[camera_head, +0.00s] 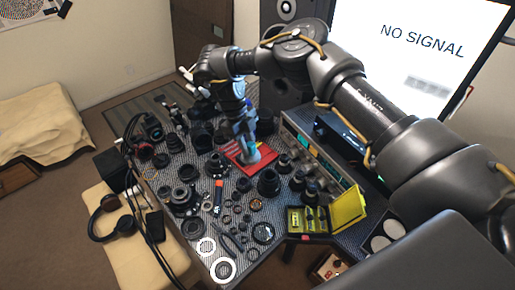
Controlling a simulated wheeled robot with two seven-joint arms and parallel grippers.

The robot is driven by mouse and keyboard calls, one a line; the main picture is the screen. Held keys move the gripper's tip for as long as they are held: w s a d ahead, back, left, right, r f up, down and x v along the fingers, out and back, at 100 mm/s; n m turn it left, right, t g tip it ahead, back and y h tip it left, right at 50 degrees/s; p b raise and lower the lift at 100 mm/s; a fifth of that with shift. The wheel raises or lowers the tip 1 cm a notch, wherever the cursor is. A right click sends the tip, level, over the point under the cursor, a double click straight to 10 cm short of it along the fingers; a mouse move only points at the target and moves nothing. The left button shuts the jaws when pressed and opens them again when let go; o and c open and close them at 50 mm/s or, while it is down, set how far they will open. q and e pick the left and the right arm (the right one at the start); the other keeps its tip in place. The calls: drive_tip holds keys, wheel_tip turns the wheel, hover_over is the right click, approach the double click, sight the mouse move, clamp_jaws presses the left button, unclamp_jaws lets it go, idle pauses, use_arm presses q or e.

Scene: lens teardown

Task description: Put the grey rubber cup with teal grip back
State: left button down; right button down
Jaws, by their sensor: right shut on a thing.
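My right arm reaches in from the right across the back of the table. My right gripper (246,136) points down over the middle of the table and is shut on the grey rubber cup with teal grip (252,154). The cup is upright, its grey end lowest, at a red tray (236,157). I cannot tell whether the cup touches the tray or hangs just above it. The gripper hides part of the teal grip. My left gripper is not in view.
Many dark lens parts and rings crowd the table (206,226) around the red tray. A yellow open case (347,208) stands at the front right. Instruments (318,150) and a monitor (420,50) stand behind. Headphones (103,222) lie on a bench at left.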

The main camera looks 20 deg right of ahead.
drive_tip(key=s+d+r+n+t+b, duration=0.1)
drive_tip(key=s+n, duration=0.5)
drive_tip(key=n, duration=0.6)
drive_tip(key=s+d+n+t+b, duration=0.1)
drive_tip(key=s+n+t+b, duration=0.2)
drive_tip(key=s+n, duration=0.4)
drive_tip(key=n+t, duration=0.1)
drive_tip(key=n, duration=0.3)
drive_tip(key=shift+d+r+n+t, duration=0.25)
drive_tip(key=shift+r+n+t, duration=0.15)
